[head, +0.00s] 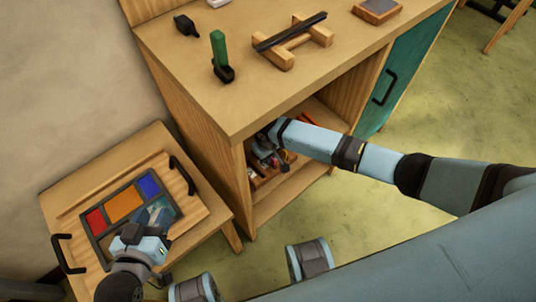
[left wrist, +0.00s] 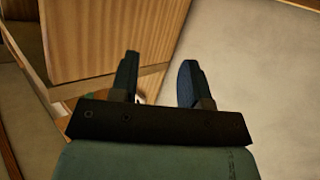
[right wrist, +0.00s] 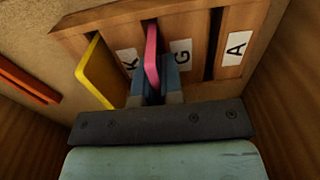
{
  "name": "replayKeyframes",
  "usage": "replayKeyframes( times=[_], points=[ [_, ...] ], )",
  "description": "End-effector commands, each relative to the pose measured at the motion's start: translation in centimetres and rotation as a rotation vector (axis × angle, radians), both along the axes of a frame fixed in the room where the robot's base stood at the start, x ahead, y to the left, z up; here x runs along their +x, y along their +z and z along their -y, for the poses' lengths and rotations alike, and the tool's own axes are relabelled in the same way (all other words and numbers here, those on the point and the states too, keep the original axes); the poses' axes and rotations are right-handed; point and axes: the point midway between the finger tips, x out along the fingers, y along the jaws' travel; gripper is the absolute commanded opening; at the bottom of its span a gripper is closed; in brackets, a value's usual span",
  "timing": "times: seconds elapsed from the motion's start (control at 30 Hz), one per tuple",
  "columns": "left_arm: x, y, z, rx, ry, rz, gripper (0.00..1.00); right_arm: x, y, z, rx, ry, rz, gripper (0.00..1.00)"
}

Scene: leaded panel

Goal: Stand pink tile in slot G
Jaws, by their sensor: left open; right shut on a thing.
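In the right wrist view a wooden rack (right wrist: 205,50) has dark slots with labels K (right wrist: 128,62), G (right wrist: 181,57) and A (right wrist: 235,48). The pink tile (right wrist: 152,48) stands edge-on at the slot between the K and G labels. My right gripper (right wrist: 154,82) is shut on its near end; how deep the tile sits, I cannot tell. A yellow tile (right wrist: 95,75) stands tilted left of the K label. The slot between G and A looks empty. My left gripper (head: 155,216) is open and empty over the side table.
The rack is inside the cabinet (head: 240,105), with side walls close to my right arm. An orange-red bar (right wrist: 28,84) lies left of the rack. A panel with coloured panes (head: 125,204) lies on the side table. A green-handled tool (head: 219,52) and wooden stand (head: 293,42) are on top.

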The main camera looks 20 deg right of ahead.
Motion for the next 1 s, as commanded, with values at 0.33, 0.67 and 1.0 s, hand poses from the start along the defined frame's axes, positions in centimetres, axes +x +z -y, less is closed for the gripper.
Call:
replayKeyframes(
  times=[0.33,0.67,1.0],
  points=[
    [0.5,0.3,-0.2,0.01,-0.006,0.016,0.43,0.0,-0.2,0.0,0.0,0.0,0.0,0.37],
    [0.0,-0.3,-0.4,0.024,-0.01,-0.002,0.43,0.0,-0.2,0.0,0.0,0.0,0.0,0.37],
    [-1.2,-2.9,-1.3,0.077,0.014,-0.112,0.43,0.0,5.6,0.0,0.002,0.002,0.002,0.37]
  ],
)
